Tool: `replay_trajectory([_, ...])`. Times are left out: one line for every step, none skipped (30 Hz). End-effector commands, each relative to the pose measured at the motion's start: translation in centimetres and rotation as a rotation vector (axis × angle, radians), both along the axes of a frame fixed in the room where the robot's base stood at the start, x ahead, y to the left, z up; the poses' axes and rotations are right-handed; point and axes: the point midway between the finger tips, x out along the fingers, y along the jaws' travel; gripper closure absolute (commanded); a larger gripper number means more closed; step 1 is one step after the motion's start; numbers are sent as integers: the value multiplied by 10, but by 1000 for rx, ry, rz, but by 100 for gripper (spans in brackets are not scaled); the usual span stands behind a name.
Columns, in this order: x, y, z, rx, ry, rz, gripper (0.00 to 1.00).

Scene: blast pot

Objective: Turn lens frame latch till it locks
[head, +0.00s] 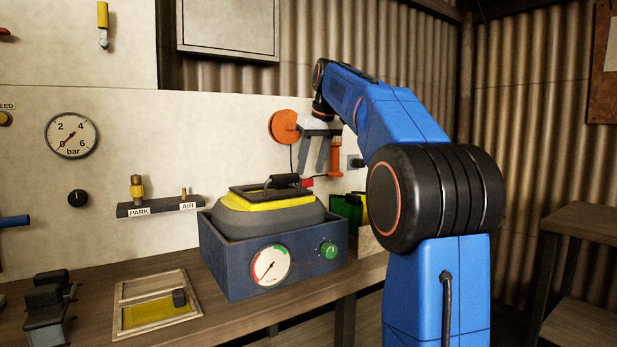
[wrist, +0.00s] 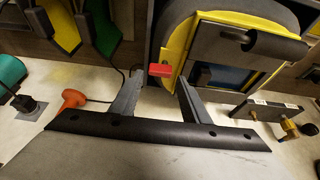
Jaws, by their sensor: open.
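A grey hood with a yellow rim (head: 270,203) lies on a blue box (head: 235,262). A dark lens frame (head: 246,189) is on top of it; in the wrist view the frame (wrist: 205,50) surrounds a bluish pane. A black cylindrical handle (head: 284,181) sits at the frame's edge and also shows in the wrist view (wrist: 272,45). A small red block (head: 306,183) is beside the frame and shows between my fingertips in the wrist view (wrist: 160,70). Which part is the latch is unclear. My gripper (head: 312,168) is open and empty, pointing down above the red block.
A gauge (head: 270,265) and green knob (head: 328,250) are on the box front. An orange disc (head: 284,127) and an orange-handled tool (head: 335,160) are at the wall behind my gripper. A shelf marked PARK and AIR (head: 160,207) is left. A framed yellow pane (head: 155,312) lies on the bench.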

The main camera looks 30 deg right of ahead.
Motion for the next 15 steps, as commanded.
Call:
replay_trajectory([3, 0, -8, 1, 2, 0, 58])
replay_trajectory([4, 1, -12, 1, 1, 0, 58])
replay_trajectory([6, 1, -17, 1, 3, 0, 58])
replay_trajectory([8, 0, -21, 1, 2, 0, 58])
replay_trajectory([9, 0, -23, 0, 1, 0, 58])
replay_trajectory([11, 0, -27, 0, 1, 0, 58])
replay_trajectory([12, 0, -29, 1, 2, 0, 58])
replay_trajectory([12, 0, -32, 1, 2, 0, 58])
replay_trajectory([13, 0, -34, 0, 1, 0, 58])
replay_trajectory([14, 0, -35, 0, 0, 0, 58])
replay_trajectory([15, 0, -36, 0, 0, 0, 58])
replay_trajectory([15, 0, -37, 0, 0, 0, 58])
replay_trajectory([15, 0, -37, 0, 0, 0, 58])
replay_trajectory([15, 0, -37, 0, 0, 0, 58])
replay_trajectory([15, 0, -38, 0, 0, 0, 58])
